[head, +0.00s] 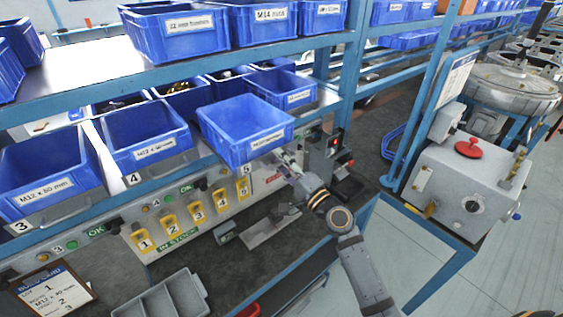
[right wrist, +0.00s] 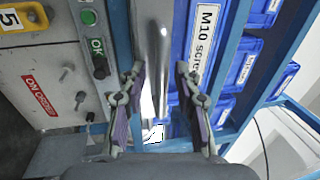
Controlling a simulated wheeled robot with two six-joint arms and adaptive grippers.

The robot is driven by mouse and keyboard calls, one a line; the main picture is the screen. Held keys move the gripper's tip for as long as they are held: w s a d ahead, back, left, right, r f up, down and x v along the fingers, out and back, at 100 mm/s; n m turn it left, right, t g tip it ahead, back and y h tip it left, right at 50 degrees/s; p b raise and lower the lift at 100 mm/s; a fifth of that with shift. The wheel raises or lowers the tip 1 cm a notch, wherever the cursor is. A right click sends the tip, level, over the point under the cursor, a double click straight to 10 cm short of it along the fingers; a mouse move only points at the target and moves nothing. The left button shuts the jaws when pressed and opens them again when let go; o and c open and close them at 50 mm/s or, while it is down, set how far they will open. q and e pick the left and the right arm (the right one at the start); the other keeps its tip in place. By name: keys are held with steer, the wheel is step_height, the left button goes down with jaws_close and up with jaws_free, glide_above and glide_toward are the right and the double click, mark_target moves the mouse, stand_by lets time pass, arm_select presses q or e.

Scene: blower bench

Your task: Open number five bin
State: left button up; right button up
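The blue bin (head: 246,124) right of bin 4 (head: 148,135) juts out further over the bench than its neighbours. My right gripper (head: 284,160) is at the lower front right of this bin. In the right wrist view the fingers (right wrist: 158,108) are open, apart on both sides of a silver bar (right wrist: 157,55) beside the bin's front. I cannot tell whether either finger touches the bar. My left gripper is not in view.
Bin 3 (head: 45,180) is at the left. Yellow numbered tags (head: 196,209) hang on the grey panel below, near a green OK button (head: 186,187). An upper shelf (head: 80,76) holds more blue bins. A grey machine (head: 463,190) stands at the right.

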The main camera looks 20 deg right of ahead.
steer(key=v, duration=0.7)
steer(key=shift+s, duration=0.2)
steer(key=shift+d, duration=0.15)
steer(key=s+d+f+n+g+h, duration=0.2)
steer(key=d+f+g, duration=0.1)
steer(key=f, duration=1)
steer(key=s+d+f+n+g+h, duration=0.1)
steer(key=s+d+f+g+h, duration=0.15)
steer(key=f, duration=1.05)
steer(key=s+d+f+n+g+h, duration=0.2)
steer(key=d+f+g, duration=0.1)
steer(key=f, duration=1)
steer(key=s+d+f+n+g, duration=0.1)
steer(key=s+f+n+g, duration=0.15)
steer(key=s+f, duration=0.75)
steer(key=s+f+n+g, duration=0.2)
steer(key=s+f, duration=0.2)
steer(key=s, duration=0.4)
steer(key=s+f+n+g+h, duration=0.1)
steer(key=s+f+n+g, duration=0.1)
steer(key=s+f, duration=0.3)
steer(key=s+f+n+g+h, duration=0.1)
steer(key=s+f, duration=0.4)
steer(key=s, duration=0.8)
steer(key=shift+a+n+g, duration=0.4)
steer(key=shift+n+g, duration=0.35)
steer(key=shift+g, duration=0.05)
